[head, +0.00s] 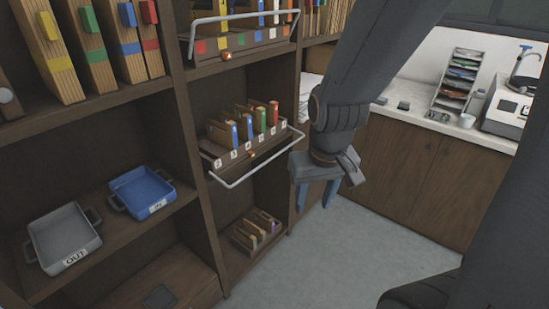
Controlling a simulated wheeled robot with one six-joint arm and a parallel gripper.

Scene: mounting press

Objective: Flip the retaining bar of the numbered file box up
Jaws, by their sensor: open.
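The numbered file box (210,150) stands on the middle shelf, with white number labels along its front and several slim files with blue, green and red spines in it. Its retaining bar (262,167), a pale wire loop, sits low, out in front of the box and below the files. A small orange-red spot (251,154) shows at the middle of the box's front. My gripper (316,196) is open and empty, pointing down to the right of the box, apart from the bar in the picture. Its blue fingers are spread. The depth gap between them is hard to tell.
Above is a colour-labelled file box (240,46) with its bar (245,15) raised across the files. A smaller file box (245,238) stands below. Grey (62,240) and blue (142,190) trays sit left. A wooden counter (430,175) stands right; floor between is clear.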

